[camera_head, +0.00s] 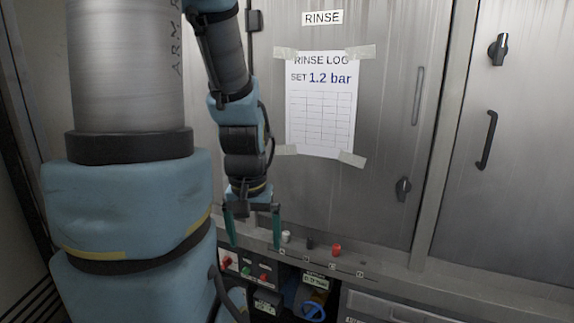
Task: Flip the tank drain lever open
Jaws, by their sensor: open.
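My gripper (254,241) hangs from the arm with its two green fingers pointing down. It is open, with nothing visible between the fingers, in front of the metal cabinet and near the ledge. I cannot pick out a part clearly marked as the tank drain lever. A blue round handle (313,311) shows low in an opening below the ledge, to the right of and below my gripper, partly cut off by the frame's bottom edge. A small label (315,281) above it is too small to read surely.
A narrow ledge (390,275) carries white (286,237), black (310,243) and red (336,249) knobs. A panel with a red switch (227,262) lies below. A RINSE LOG sheet (321,105) reads 1.2 bar on the cabinet door (385,120). My arm blocks the left side.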

